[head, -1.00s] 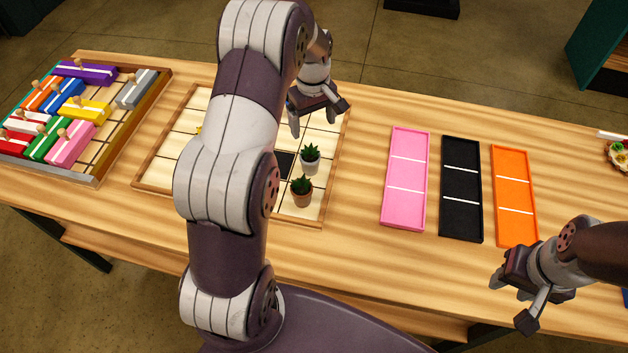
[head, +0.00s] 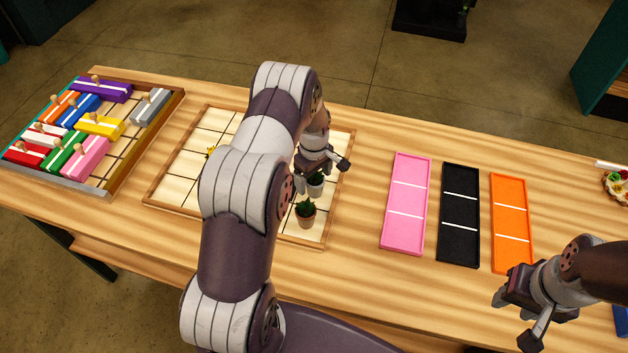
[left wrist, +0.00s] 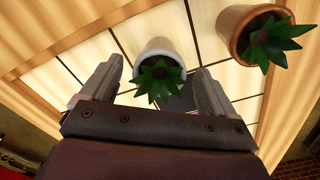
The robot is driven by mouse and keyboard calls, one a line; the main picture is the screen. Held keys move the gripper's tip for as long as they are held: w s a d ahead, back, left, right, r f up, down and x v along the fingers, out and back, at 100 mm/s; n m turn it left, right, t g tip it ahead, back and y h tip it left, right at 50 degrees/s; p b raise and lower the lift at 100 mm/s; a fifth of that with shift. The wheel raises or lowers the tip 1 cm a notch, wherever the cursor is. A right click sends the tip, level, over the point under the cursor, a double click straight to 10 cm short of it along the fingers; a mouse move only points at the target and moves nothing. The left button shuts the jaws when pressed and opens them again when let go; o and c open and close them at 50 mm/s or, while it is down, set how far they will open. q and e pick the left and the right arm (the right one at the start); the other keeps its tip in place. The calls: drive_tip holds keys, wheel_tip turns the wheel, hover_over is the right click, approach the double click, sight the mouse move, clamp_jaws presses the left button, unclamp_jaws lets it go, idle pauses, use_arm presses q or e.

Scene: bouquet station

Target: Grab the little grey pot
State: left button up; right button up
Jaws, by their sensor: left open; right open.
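The little grey pot (head: 315,188) with a green spiky plant stands on the cream tiled board (head: 176,181), partly hidden by my left gripper in the head view. My left gripper (head: 321,180) is open just over it. In the left wrist view the grey pot (left wrist: 158,48) shows between the two open fingers, apart from both, its plant toward the palm. A terracotta pot (head: 306,217) with a similar plant stands close by; it also shows in the left wrist view (left wrist: 232,30) beyond the right finger. My right gripper (head: 515,318) is open and empty near the front right edge.
Pink (head: 404,220), black (head: 459,228) and orange (head: 511,238) trays lie right of the board. A rack of coloured blocks with wooden knobs (head: 100,125) is at the left. A small yellow item (head: 211,152) sits on the board, partly behind my left arm.

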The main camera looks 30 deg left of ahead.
use_arm(q)
drive_tip(key=shift+f, duration=0.2)
drive_tip(key=shift+d, duration=0.25)
drive_tip(key=shift+c, duration=1)
drive_tip(key=shift+a+r, duration=0.1)
drive_tip(key=c, duration=1.2)
drive_tip(key=shift+r, duration=0.1)
